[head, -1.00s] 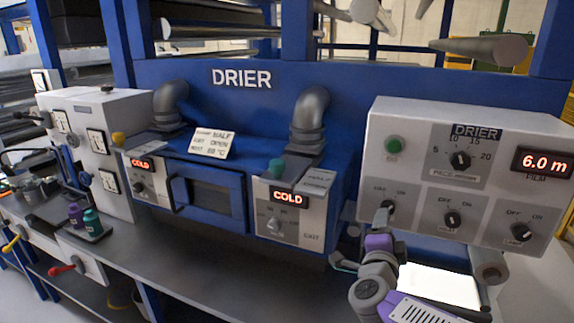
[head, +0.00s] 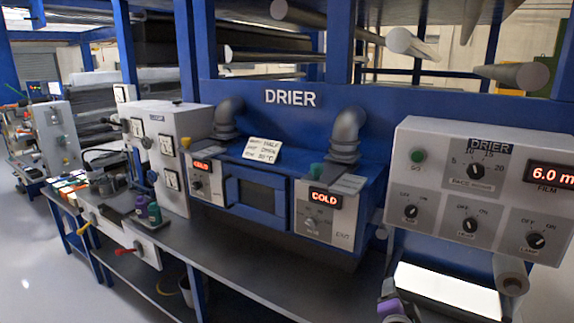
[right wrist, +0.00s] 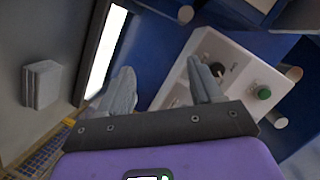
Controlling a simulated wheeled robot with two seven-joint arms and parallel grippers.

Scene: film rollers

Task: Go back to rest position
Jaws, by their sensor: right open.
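My right gripper (right wrist: 163,88) is open and empty in the right wrist view, with its two grey fingers apart. In that view a control box with a dark knob (right wrist: 217,70) and a green button (right wrist: 264,93) lies beyond the fingers, apart from them. In the head view only a small part of my right arm, purple and grey, shows at the bottom edge, below the white drier control panel (head: 440,215). My left gripper is not in view.
The blue drier (head: 257,195) stands on the bench (head: 215,245), with two displays reading COLD. A bright white panel (head: 445,290) lies below the control panel. Floor (head: 40,270) is clear at the far left.

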